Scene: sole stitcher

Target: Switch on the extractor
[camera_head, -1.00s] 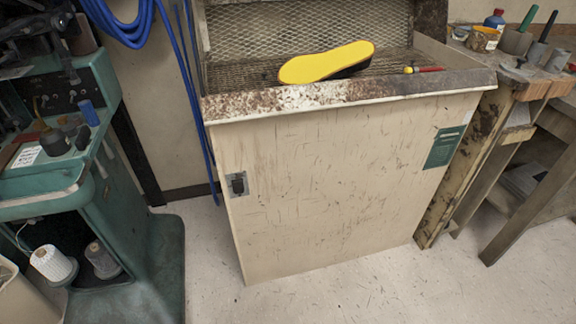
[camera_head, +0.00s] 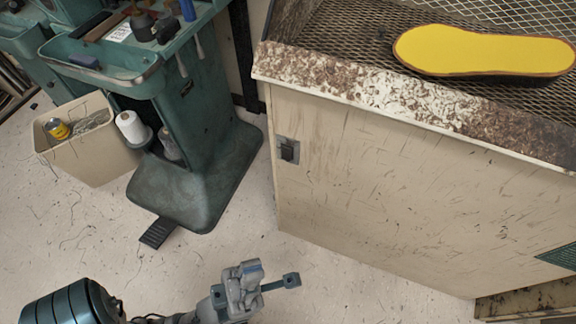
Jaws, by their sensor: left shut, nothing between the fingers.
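The extractor is a cream cabinet (camera_head: 390,190) with a mesh top and a scuffed, stained front rim. A small dark switch (camera_head: 288,150) on a grey plate sits at the upper left of its front panel. I cannot tell the switch's position. My left gripper (camera_head: 252,275) is at the bottom middle, over the floor, below the switch and apart from the cabinet. Its fingers are shut with nothing between them. My right gripper is not in view.
A yellow sole (camera_head: 480,52) lies on the mesh top. The green stitching machine (camera_head: 200,130) stands left of the cabinet, with a black pedal (camera_head: 158,232) at its foot. A cream bin (camera_head: 95,150) stands further left. The floor in front is clear.

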